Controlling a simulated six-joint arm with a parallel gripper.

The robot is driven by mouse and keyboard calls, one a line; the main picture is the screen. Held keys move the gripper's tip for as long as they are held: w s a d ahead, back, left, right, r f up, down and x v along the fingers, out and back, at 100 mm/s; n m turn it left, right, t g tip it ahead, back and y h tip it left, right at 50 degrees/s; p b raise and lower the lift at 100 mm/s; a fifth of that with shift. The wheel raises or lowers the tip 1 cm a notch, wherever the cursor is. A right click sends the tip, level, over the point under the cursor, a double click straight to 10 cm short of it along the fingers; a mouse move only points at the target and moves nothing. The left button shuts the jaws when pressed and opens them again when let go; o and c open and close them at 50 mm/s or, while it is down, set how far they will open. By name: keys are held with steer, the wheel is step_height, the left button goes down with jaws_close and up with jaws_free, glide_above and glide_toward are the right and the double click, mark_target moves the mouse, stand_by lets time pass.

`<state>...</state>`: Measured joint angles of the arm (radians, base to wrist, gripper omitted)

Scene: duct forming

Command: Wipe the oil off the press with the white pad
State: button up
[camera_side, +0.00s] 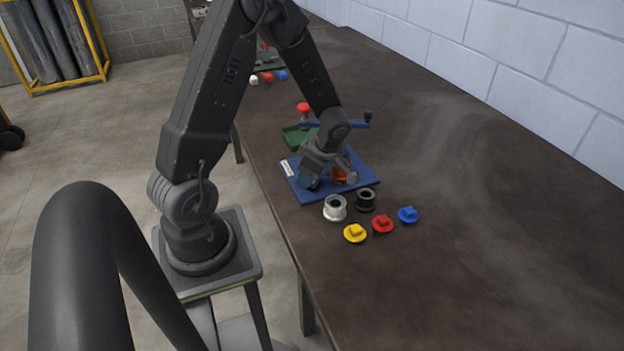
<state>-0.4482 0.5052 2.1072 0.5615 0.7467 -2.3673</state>
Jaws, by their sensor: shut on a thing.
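My gripper (318,182) is low over the blue base plate (306,194) of what looks like the press, pointing down. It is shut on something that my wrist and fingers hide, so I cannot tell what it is. An orange part (344,173) stands on the plate just right of my gripper. I cannot make out any oil on the plate. Yellow (355,233), red (382,224) and blue (408,215) round pads with raised grips lie in a row in front.
White, red and blue pieces lie farther back. The table's right side is clear.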

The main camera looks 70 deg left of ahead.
mark_target(311, 193)
steer(key=shift+a+r, duration=0.1)
steer(key=shift+a, duration=1.55)
steer(key=shift+d, duration=0.6)
steer(key=shift+d+f, duration=0.25)
steer(key=shift+d, duration=0.55)
steer(key=shift+d+r, duration=0.15)
steer(key=shift+d, duration=2.45)
step_height(311, 193, up, 8)
